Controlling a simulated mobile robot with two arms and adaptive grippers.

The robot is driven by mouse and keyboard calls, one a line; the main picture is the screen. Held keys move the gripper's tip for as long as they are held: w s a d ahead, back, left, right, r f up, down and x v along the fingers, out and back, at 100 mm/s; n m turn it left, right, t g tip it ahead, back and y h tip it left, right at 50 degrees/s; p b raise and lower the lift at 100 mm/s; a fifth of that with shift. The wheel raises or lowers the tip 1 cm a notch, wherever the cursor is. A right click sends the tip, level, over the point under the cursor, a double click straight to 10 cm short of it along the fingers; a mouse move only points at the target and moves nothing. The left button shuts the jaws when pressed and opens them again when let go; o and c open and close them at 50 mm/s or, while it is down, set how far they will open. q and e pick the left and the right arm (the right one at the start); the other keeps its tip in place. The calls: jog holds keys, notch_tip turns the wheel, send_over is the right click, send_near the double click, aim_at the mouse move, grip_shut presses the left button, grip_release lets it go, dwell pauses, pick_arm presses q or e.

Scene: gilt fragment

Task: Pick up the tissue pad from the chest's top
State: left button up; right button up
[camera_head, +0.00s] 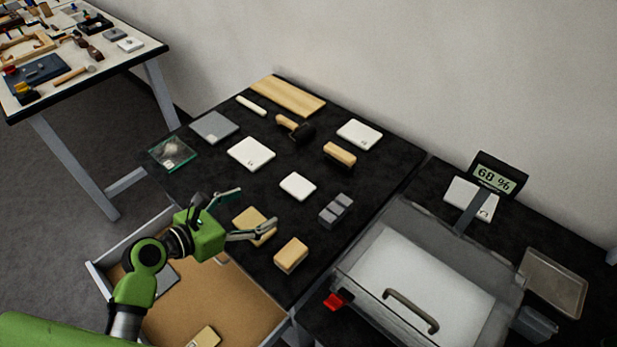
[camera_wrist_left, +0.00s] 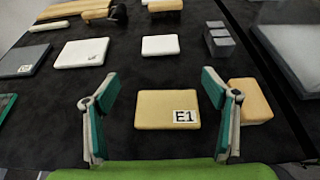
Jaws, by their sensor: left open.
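The chest's black top (camera_head: 215,170) carries several flat pads; I cannot tell for certain which is the tissue pad. A tan pad (camera_head: 246,219), labelled E1 in the left wrist view (camera_wrist_left: 160,106), lies flat near the front edge. White pads lie farther back: one in the middle (camera_head: 297,186), one to its left (camera_head: 251,153), one at the back right (camera_head: 360,134). My left gripper (camera_head: 257,212) is open and empty above the tan pad, which shows between its fingers in the wrist view. The fingers partly cover the pad in the head view. My right gripper is not in view.
A tan block (camera_head: 291,254) lies close right of the tan pad. A grey stepped block (camera_head: 336,209) stands behind it. An open drawer (camera_head: 255,306) juts out at the front.

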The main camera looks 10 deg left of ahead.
pick_arm(q)
send_near(291, 190)
jog(key=x, duration=0.3)
jog(key=shift+w+f, duration=0.1)
jog(key=shift+f, duration=0.1)
jog(key=shift+w+d+f+p, duration=0.1)
jog(key=shift+w+d+p, duration=0.3)
jog(key=shift+w, duration=0.05)
jog(key=x, duration=0.4)
jog(key=shift+w, duration=0.1)
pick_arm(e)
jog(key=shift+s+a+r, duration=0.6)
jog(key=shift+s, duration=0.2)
pick_arm(q)
jog(key=c, duration=0.8)
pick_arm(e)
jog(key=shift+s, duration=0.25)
